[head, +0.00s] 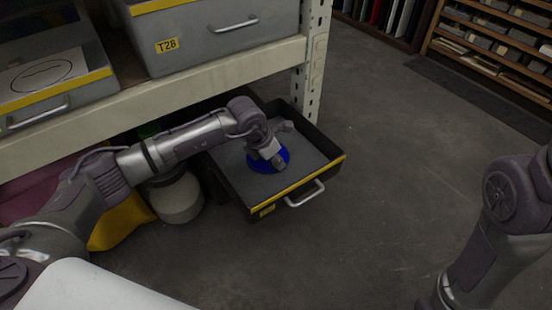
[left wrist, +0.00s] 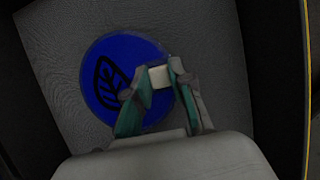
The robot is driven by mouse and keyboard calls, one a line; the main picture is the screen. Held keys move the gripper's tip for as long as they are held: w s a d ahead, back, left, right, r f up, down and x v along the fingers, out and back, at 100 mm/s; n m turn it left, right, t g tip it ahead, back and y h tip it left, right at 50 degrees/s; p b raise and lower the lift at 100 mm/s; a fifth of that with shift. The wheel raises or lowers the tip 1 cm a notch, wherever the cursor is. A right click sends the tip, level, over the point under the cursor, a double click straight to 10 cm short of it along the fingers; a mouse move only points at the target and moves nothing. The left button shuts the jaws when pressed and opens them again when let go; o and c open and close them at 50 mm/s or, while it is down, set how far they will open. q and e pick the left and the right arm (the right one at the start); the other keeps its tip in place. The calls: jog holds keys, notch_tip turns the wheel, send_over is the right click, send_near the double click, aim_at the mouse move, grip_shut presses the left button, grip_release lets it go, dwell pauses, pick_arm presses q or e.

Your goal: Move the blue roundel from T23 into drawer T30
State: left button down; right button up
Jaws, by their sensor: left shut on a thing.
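The blue roundel (head: 257,166) is over the grey bottom of the open, dark drawer (head: 300,185) under the shelf. In the left wrist view the roundel (left wrist: 100,72) is a blue disc with a black leaf drawing. My left gripper (head: 277,161) reaches into the drawer at the roundel's right side. In the left wrist view its fingertips (left wrist: 160,76) close around a small pale piece at the roundel's edge. Whether the roundel touches the drawer bottom is hard to tell. The drawer's yellow label is too small to read. My right gripper is out of view.
A grey drawer labelled T28 (head: 225,35) sits on the shelf above, beside another drawer (head: 50,80) holding a drawn sheet. A shelf post (head: 312,60) stands behind the open drawer. A pale tub (head: 176,197) stands left of it. Floor to the right is clear.

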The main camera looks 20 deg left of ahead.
pick_arm(q)
jog(key=shift+f, duration=0.3)
dwell(0.7)
jog(key=c, duration=0.9)
grip_release()
jog(key=shift+c, duration=0.2)
